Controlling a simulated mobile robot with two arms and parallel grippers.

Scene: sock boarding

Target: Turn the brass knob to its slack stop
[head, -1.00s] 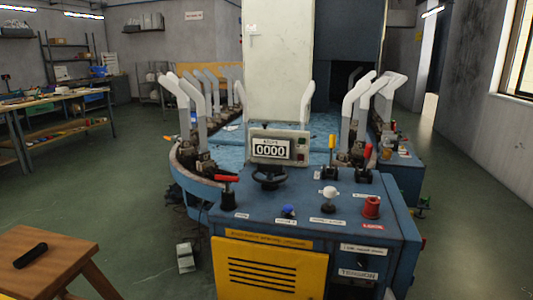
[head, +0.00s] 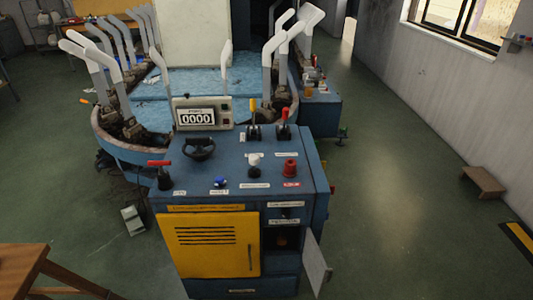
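A blue control cabinet (head: 237,172) stands ahead of me. Low on the right of its front is an open recess, with its pale door (head: 316,265) swung out to the right. Inside the shadowed recess is a small brownish shape (head: 282,240), which may be the brass knob. It is too dark and small to tell its form or setting. Small label plates (head: 285,221) sit just above the recess. Neither of my grippers is in view.
A yellow panel (head: 210,246) covers the front left. On top are red, white and blue controls, a black handwheel (head: 199,148) and a counter (head: 197,118) reading 0000.

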